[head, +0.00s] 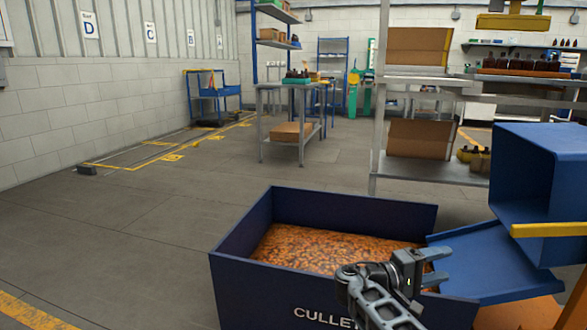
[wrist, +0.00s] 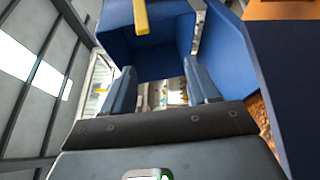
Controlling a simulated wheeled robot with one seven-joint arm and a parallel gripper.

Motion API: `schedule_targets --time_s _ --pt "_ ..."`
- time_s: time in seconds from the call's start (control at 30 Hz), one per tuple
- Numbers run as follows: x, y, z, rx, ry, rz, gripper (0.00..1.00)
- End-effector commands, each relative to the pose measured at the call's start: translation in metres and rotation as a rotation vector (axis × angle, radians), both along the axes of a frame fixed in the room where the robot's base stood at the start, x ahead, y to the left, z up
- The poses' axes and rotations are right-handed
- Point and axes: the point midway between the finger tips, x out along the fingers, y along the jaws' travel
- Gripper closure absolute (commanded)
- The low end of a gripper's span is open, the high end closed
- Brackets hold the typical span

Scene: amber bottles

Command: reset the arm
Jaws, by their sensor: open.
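My gripper (head: 442,266) is in front of the cullet bin in the head view, its fingers pointing right toward a blue chute. In the wrist view my gripper (wrist: 163,88) shows two separated fingers with nothing between them. The jaws are open and empty. My forearm crosses the near right corner of the bin and hides part of its lettering.
The dark blue cullet bin (head: 245,232) holds orange-brown fragments (head: 320,250). The blue chute (head: 490,262) and a blue hopper (head: 535,185) with a yellow bar (head: 548,230) stand close on the right. A metal shelf (head: 430,172) is behind. The floor at left is clear.

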Motion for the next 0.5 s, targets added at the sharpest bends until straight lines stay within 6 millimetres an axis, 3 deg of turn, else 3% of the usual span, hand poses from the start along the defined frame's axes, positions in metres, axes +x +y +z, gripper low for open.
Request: schedule_targets --time_s 0.27,0.37,0.5 --pt "-0.021 0.014 -0.071 0.141 0.057 0.092 0.40" --pt "-0.034 0.023 -0.105 0.214 0.081 0.139 0.40" --pt "-0.066 0.041 -0.167 0.360 0.118 0.220 0.40"
